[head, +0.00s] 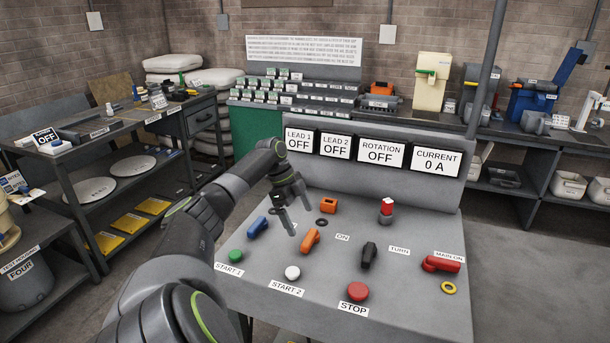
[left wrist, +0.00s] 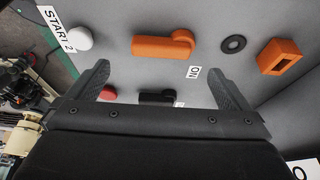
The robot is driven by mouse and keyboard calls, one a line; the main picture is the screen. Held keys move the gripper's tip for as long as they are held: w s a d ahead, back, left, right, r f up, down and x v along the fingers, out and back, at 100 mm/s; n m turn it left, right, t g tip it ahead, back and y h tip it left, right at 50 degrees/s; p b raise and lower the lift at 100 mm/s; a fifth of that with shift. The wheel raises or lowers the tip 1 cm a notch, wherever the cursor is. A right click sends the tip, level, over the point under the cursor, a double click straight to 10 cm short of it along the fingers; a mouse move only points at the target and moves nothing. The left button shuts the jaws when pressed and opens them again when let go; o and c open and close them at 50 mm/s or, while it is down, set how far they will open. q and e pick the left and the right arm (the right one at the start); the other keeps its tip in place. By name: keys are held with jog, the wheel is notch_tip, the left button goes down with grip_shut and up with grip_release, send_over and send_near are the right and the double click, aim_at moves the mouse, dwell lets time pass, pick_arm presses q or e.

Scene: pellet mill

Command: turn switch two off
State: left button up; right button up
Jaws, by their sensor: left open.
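An orange switch handle (head: 310,240) sits on the sloped grey panel between a blue handle (head: 258,226) and a black handle (head: 369,255). I take the orange handle to be switch two, though no number shows on it. An ON label (head: 342,238) lies to its right. My left gripper (head: 298,218) is open and empty above the panel, near the orange handle and apart from it. In the left wrist view the orange handle (left wrist: 163,42) lies beyond the spread fingertips (left wrist: 158,75). My right gripper is out of view.
Green (head: 236,256), white (head: 292,273) and red (head: 358,291) buttons line the panel's front. An orange block (head: 328,205) and a black ring (head: 322,222) lie behind the handle. The upright displays read LEAD 2 OFF (head: 335,147) and ROTATION OFF (head: 381,154). A red main handle (head: 441,264) is at right.

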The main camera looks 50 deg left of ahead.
pick_arm(q)
jog(key=b+v, duration=0.1)
jog(key=v, duration=0.9)
jog(key=shift+r+b, duration=0.2)
jog(key=shift+b, duration=0.15)
jog(key=shift+r, duration=0.1)
